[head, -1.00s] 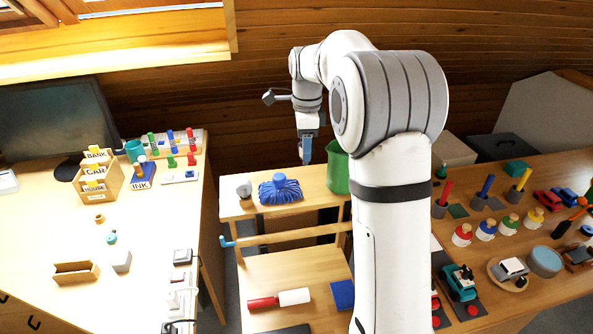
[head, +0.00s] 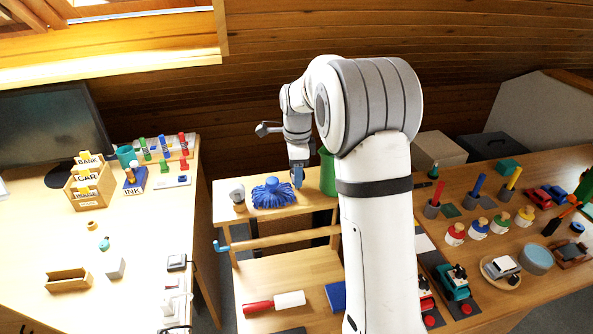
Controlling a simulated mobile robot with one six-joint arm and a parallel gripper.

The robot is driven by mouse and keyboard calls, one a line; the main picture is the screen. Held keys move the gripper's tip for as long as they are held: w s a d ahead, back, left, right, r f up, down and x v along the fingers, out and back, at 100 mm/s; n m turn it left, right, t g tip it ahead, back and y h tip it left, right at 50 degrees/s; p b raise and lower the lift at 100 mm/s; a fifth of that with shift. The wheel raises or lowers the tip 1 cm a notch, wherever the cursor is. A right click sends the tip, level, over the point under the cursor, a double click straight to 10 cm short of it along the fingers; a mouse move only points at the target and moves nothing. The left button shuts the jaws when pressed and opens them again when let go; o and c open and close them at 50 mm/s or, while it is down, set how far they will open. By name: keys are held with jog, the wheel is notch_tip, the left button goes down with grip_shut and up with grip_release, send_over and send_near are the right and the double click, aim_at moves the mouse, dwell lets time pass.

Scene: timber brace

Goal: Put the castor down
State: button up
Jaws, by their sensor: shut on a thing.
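My gripper (head: 297,178) points down over the top shelf of the wooden trolley (head: 306,207), between the blue mop head (head: 272,193) and the green bucket (head: 328,172). Its jaws are shut on the castor, which is too small and too covered by the fingers to make out. The fingertips are low, close to the shelf top beside the mop head. I cannot tell whether the castor touches the shelf.
A round grey-and-white item (head: 237,191) stands at the shelf's left end. A wooden handle (head: 285,239) runs across the trolley's front. The lower shelf holds a red-and-white roller (head: 274,303) and a blue block (head: 336,296). Cluttered desks stand on both sides.

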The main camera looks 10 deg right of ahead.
jog(key=o, duration=1.1)
jog(key=shift+o, duration=0.2)
notch_tip(320, 180, up, 12)
jog(key=s+r+n+t, duration=0.1)
jog(key=s+r+n, duration=0.1)
jog(key=s+n, duration=0.95)
jog(key=s+f+n+t, duration=0.1)
jog(key=s+f+n, duration=0.3)
jog(key=s, duration=0.6)
jog(key=s+a+f+n+t, duration=0.1)
jog(key=s+f+n, duration=0.3)
jog(key=s, duration=0.6)
jog(key=shift+f, duration=0.15)
